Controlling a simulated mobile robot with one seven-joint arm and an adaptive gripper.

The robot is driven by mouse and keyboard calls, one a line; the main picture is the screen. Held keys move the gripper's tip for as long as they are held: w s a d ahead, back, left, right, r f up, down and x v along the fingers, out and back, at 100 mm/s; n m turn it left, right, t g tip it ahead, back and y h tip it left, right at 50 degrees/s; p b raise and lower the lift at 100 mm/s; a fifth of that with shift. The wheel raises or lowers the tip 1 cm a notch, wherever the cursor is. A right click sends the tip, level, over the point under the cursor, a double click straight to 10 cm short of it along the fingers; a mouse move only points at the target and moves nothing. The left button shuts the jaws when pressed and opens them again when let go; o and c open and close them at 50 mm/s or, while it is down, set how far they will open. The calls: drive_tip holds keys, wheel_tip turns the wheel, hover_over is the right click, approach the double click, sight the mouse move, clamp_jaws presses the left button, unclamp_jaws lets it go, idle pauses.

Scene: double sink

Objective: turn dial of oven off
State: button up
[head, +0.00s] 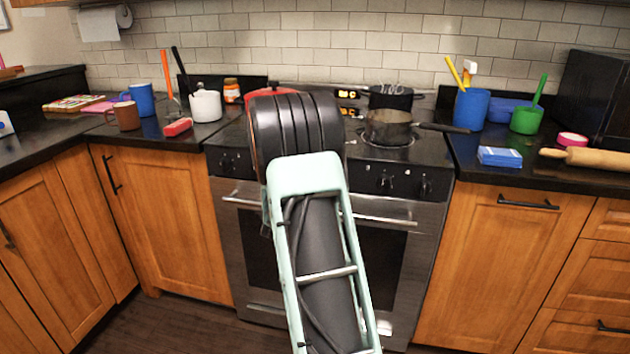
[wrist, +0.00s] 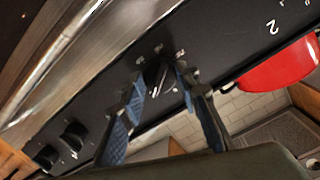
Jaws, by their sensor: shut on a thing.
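The oven (head: 365,270) is a steel range with a black control panel, at the centre of the head view. In the wrist view my gripper (wrist: 161,82) has its two blue-padded fingers on either side of a black dial (wrist: 160,72) on the panel (wrist: 225,50). It is shut on that dial. White marks surround the dial, but its exact setting is hard to read. In the head view my arm hides my gripper and this dial. Two other dials show at the panel's right (head: 385,181) (head: 425,188), and more at its left (head: 228,163).
A red pot (head: 268,91) stands on the stove, partly behind my arm; it also shows in the wrist view (wrist: 280,68). A steel pan (head: 388,132) and a dark pot (head: 390,98) sit on the right side. The oven handle (head: 385,216) runs below the dials. Cluttered counters flank the oven.

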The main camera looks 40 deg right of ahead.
drive_tip(key=n+h+p, duration=0.1)
drive_tip(key=n, duration=0.5)
drive_tip(key=shift+w+a+p, duration=0.1)
drive_tip(key=shift+p, duration=0.3)
drive_tip(key=n+p, duration=0.1)
drive_tip(key=n, duration=0.3)
drive_tip(key=shift+f+g, duration=0.1)
drive_tip(key=shift+g, duration=0.2)
drive_tip(key=shift+n+h, duration=0.3)
drive_tip(key=o, duration=1.1)
drive_tip(key=shift+o, duration=0.2)
drive_tip(key=v, duration=1.2)
